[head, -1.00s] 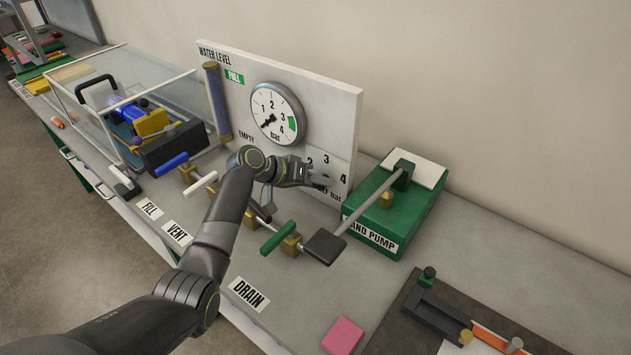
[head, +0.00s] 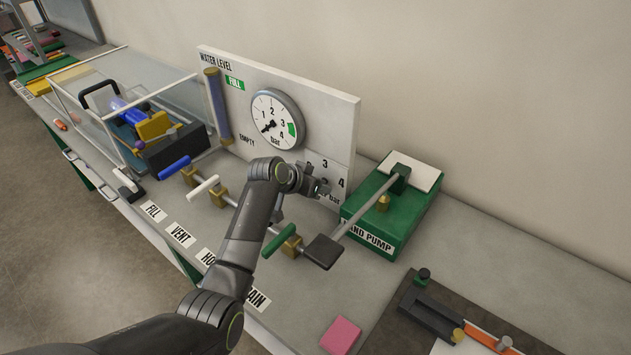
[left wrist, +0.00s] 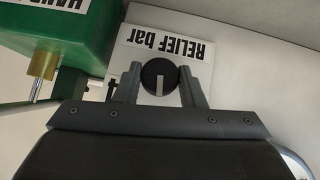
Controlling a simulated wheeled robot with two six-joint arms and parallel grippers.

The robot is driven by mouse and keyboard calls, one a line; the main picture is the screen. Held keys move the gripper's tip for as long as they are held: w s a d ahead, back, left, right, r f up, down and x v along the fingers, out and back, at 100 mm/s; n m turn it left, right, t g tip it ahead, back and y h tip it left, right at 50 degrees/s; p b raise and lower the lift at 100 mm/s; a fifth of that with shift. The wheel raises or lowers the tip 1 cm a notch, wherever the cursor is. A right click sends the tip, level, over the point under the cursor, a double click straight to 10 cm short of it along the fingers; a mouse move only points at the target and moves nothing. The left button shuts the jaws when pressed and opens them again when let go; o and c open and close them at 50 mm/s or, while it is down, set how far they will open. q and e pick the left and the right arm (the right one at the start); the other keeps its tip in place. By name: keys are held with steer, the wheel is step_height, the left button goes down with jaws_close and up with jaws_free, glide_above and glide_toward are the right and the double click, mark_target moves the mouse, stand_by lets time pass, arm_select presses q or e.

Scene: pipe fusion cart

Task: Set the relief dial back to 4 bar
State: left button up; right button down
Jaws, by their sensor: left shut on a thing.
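The relief dial is a round black knob (left wrist: 159,76) with a white pointer line, set on the white panel above the "RELIEF bar" label in the head view. In the left wrist view the panel is turned over and the line points down, away from that label. My left gripper (left wrist: 160,88) has one finger on each side of the knob and is shut on it. In the head view the left gripper (head: 322,188) is at the panel's lower right and hides the knob. The 3 and 4 marks show there; the number at the pointer is hidden. My right gripper is out of view.
The green hand pump (head: 392,215) stands close to the right of the dial, its lever (head: 355,222) reaching toward the front. A pressure gauge (head: 277,118) is on the panel. Blue, white and green valve handles line the bench. A pink block (head: 341,336) lies in front.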

arm_select(q)
steer(key=shift+m+t+y, duration=0.3)
steer(key=shift+y, duration=0.1)
stand_by(0.3)
steer(key=o, duration=1)
steer(key=b+v, duration=0.1)
steer(key=v, duration=1.6)
steer(key=shift+s+r+b, duration=0.1)
steer(key=shift+s+b, duration=0.2)
steer(key=shift+b, duration=0.05)
